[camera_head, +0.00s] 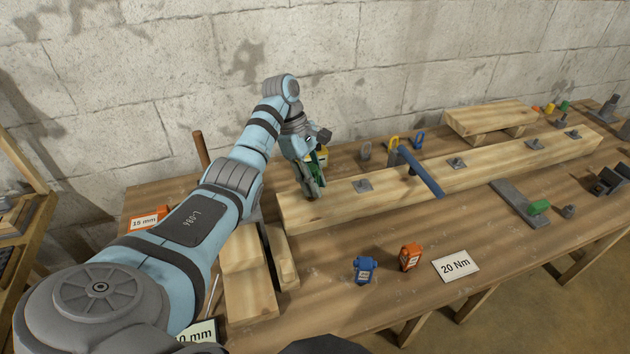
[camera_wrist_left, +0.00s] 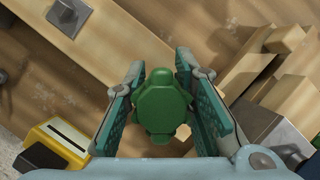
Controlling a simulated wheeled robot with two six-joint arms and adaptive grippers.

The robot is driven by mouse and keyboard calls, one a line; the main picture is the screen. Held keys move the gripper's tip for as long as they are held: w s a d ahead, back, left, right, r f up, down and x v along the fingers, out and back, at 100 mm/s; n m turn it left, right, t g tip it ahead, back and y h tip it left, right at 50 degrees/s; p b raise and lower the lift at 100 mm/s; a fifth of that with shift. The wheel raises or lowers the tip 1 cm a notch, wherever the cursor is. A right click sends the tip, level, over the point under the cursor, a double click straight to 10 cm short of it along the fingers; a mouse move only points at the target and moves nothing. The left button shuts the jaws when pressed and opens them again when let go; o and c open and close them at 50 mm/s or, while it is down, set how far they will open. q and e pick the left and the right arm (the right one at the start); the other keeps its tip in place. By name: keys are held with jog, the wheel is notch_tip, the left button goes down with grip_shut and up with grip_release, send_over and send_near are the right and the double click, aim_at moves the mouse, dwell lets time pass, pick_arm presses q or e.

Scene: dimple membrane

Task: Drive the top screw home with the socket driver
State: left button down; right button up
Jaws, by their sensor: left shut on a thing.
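My left gripper (camera_head: 313,186) is above the left end of a long wooden beam (camera_head: 330,207). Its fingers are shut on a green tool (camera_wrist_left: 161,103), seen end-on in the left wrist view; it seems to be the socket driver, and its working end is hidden. Screws with square grey plates stand along the beam, the nearest (camera_head: 363,186) to the right of the gripper. Another plate with a screw (camera_wrist_left: 68,14) shows on the wood in the left wrist view. I cannot tell which screw is the top one. My right gripper is not in view.
A blue tool (camera_head: 365,270) and an orange one (camera_head: 410,257) stand in front of the beam, beside a "20 Nm" card (camera_head: 457,266). A blue bar (camera_head: 420,171) crosses the beam. Wooden blocks (camera_head: 250,290) lie at the left. A yellow labelled thing (camera_wrist_left: 58,143) is near the gripper.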

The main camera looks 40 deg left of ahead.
pick_arm(q)
jog(key=shift+r+m+g, duration=0.2)
jog(key=shift+m+g, duration=0.1)
jog(key=shift+m, duration=0.5)
jog(key=shift+s+f+m+g+b, duration=0.15)
jog(key=shift+m+g+b, duration=0.25)
jog(key=shift+m, duration=0.7)
jog(key=shift+f+m+y+b, duration=0.1)
jog(key=shift+m+y+b, duration=0.25)
jog(key=shift+m, duration=0.35)
jog(key=shift+g, duration=0.3)
jog(key=c, duration=1.3)
grip_release()
jog(key=shift+s, duration=0.1)
jog(key=shift+o, duration=0.4)
jog(key=shift+o, duration=1.4)
